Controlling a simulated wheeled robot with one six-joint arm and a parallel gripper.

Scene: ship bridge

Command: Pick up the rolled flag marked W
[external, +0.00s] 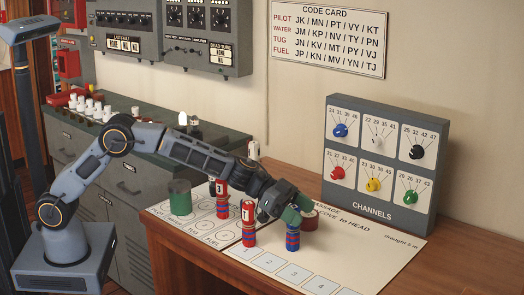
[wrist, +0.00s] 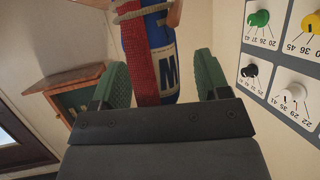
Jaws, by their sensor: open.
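The rolled flag (external: 293,238) stands upright on the sheet in the external view, blue with red bands. In the wrist view the blue and red roll (wrist: 134,45) carries a pale label that reads like an M; this view is upside down, so it is a W. My gripper (external: 297,209) is at the top of this flag, fingers pointing down around its upper part. In the wrist view my gripper (wrist: 162,78) is open, with green pads on either side of the roll. Whether the pads touch it I cannot tell.
Two red rolled flags (external: 222,200) (external: 249,226) stand left of my gripper. A dark red round thing (external: 310,220) is just right of it. A green cylinder (external: 180,198) stands at the sheet's left. The grey CHANNELS box (external: 372,207) stands behind right. The sheet's right part is clear.

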